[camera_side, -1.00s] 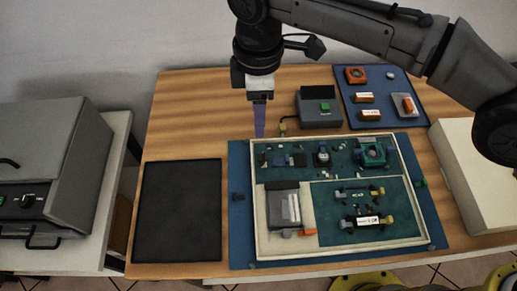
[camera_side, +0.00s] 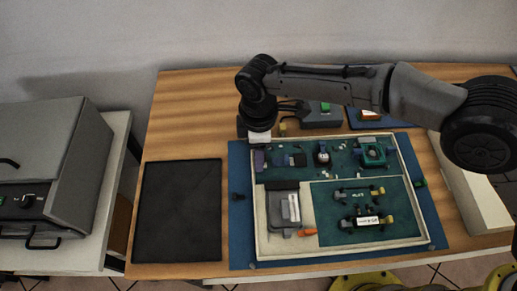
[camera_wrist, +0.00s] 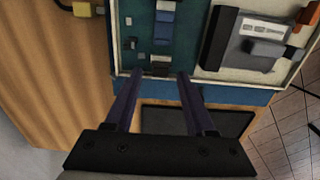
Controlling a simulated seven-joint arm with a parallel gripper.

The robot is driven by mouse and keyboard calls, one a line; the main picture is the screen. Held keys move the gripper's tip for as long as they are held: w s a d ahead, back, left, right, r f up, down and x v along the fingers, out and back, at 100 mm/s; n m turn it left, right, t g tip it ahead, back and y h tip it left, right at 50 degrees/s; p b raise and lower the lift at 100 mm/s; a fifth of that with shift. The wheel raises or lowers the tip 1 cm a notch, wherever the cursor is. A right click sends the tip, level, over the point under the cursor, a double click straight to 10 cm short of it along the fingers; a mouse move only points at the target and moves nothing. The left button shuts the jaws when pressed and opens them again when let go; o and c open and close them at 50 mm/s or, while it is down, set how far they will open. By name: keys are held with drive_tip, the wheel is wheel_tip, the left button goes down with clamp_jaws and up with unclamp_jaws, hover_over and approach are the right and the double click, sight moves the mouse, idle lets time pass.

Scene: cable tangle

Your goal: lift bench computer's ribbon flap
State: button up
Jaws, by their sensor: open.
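The green circuit board (camera_side: 345,172) lies in the upper strip of a cream-rimmed tray (camera_side: 258,240). Small dark and bluish connectors (camera_side: 290,160) sit at its left end; they also show in the wrist view (camera_wrist: 163,33). I cannot tell which part is the ribbon flap. My gripper (camera_side: 260,164) is low over the tray's upper left corner, and its body hides part of that edge. In the wrist view my gripper (camera_wrist: 160,74) is open, its purple fingers either side of a small grey connector (camera_wrist: 160,66). Contact cannot be told.
A dark-and-grey box (camera_side: 284,210) and an orange piece (camera_side: 307,232) sit in the tray's lower left. Small parts fill the lower right. A black mat (camera_side: 178,210) lies bare at left. A grey unit (camera_side: 320,116) stands behind the tray. A large grey machine (camera_side: 45,165) stands far left.

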sight(271, 163)
clamp_jaws()
drive_tip(key=shift+d+r, duration=0.1)
drive_tip(key=shift+d, duration=0.05)
idle(0.4)
drive_tip(key=shift+d+y, duration=0.2)
drive_tip(key=shift+y, duration=0.7)
unclamp_jaws()
drive_tip(key=shift+r, duration=0.1)
wheel_tip(271, 163, up, 13)
drive_tip(key=d, duration=0.2)
drive_tip(key=shift+r, duration=0.2)
